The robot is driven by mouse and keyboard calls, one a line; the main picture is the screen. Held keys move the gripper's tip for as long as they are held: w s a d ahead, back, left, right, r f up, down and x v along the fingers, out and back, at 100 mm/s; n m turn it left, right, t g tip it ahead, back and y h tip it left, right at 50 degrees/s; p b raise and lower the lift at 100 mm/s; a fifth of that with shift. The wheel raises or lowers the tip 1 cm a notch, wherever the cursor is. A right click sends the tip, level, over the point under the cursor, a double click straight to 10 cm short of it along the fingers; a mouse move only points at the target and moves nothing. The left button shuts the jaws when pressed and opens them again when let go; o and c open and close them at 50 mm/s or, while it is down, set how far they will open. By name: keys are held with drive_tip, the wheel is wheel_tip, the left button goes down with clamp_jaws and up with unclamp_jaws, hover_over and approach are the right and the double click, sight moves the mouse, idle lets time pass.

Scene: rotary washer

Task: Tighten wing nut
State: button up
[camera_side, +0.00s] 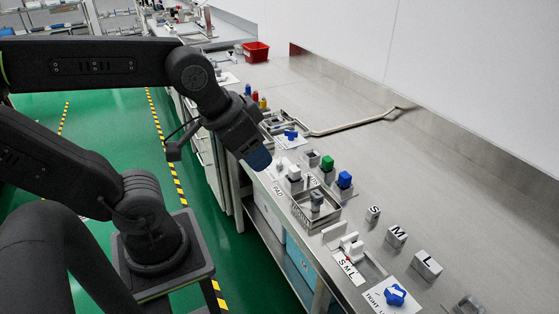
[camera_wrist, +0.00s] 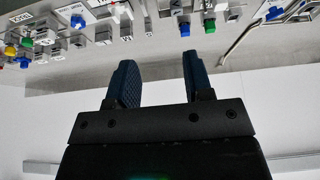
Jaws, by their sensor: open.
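A blue wing nut (camera_side: 395,294) sits on a white card marked "TIGHT" (camera_side: 375,301) at the near right end of the bench in the side view. In the wrist view, a blue nut on a white card (camera_wrist: 77,21) appears to be the same one. A second blue knob (camera_side: 290,134) sits on a card further back, near a bent metal bar. My gripper (camera_side: 258,158) hangs above the bench's front edge, well apart from the near nut. The wrist view shows its two blue fingers (camera_wrist: 158,58) spread and empty.
Green (camera_side: 327,163) and blue blocks, a metal tray (camera_side: 300,222), and blocks marked S, M and L (camera_side: 427,265) stand along the bench. A bent metal bar (camera_side: 360,122) lies behind. A red bin (camera_side: 256,52) stands far back. The right-hand bench surface is mostly clear.

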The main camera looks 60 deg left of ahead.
drive_tip(key=w+a+n+g, duration=0.1)
drive_tip(key=w+a, duration=0.1)
drive_tip(key=w, duration=0.1)
drive_tip(key=w+a+n+g, duration=0.1)
drive_tip(key=w+a+n, duration=0.1)
drive_tip(key=w+a, duration=0.1)
drive_tip(key=w+a+n+g, duration=0.1)
drive_tip(key=w+a+n, duration=0.1)
drive_tip(key=w+a, duration=0.1)
drive_tip(key=shift+w+a+f+y, duration=0.2)
drive_tip(key=shift+w+f+y, duration=0.15)
drive_tip(key=shift+w, duration=0.25)
drive_tip(key=shift+c, duration=0.9)
drive_tip(key=n+g, duration=0.3)
drive_tip(key=n, duration=0.3)
hover_over(279, 160)
wheel_tip(279, 160, down, 9)
wheel_tip(279, 160, down, 12)
drive_tip(key=shift+w+f, duration=0.1)
drive_tip(key=shift+f, duration=0.15)
drive_tip(key=shift+c, duration=0.3)
clamp_jaws()
